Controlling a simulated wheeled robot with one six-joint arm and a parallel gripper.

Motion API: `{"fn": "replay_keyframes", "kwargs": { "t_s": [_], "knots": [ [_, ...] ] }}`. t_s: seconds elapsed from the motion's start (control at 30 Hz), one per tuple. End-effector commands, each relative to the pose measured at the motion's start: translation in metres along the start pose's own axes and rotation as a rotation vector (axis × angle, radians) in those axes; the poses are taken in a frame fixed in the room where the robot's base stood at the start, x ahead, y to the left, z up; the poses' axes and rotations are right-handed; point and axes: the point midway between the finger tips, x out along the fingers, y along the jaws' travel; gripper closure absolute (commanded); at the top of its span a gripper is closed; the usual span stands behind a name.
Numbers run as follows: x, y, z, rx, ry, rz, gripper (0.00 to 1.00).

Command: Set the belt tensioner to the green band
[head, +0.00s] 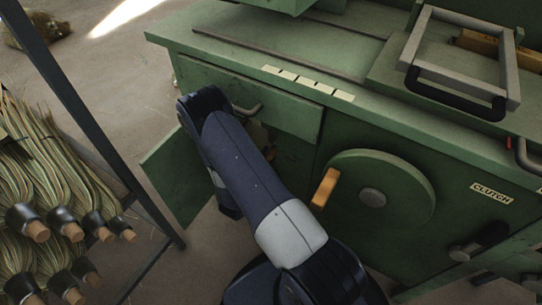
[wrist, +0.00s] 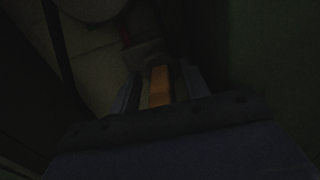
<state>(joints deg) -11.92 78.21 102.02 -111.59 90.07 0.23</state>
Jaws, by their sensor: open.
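In the dark wrist view, my gripper (wrist: 160,82) is open, with one finger on each side of an orange, wood-coloured bar (wrist: 160,84). The bar lies between the fingers; I cannot tell whether either touches it. It may be the tensioner's handle, but the dark hides what it belongs to. No green band or scale can be made out. In the head view, my arm bends down in front of the open cabinet of the green machine (head: 230,60), and it hides my gripper. Only a small part of the dark cabinet inside shows beside the arm.
An open green door (head: 178,178) stands left of my arm. A green wheel (head: 395,205) with an orange handle (head: 326,187) is on the right, near the clutch label (head: 491,194). A rack of broom bundles (head: 40,150) stands at left.

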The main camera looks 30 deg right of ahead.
Motion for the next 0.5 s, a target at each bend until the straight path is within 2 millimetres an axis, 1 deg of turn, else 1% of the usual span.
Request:
{"fn": "replay_keyframes", "kwargs": {
  "t_s": [0.1,0.37,0.5],
  "knots": [
    [0.0042,-0.0001,0.0,0.0,0.0,0.0,0.56],
    [0.0048,0.0,0.0002,0.0,0.0,0.0,0.56],
    [0.0046,0.0,0.0002,0.0,-0.001,0.0,0.68]
  ]
}}
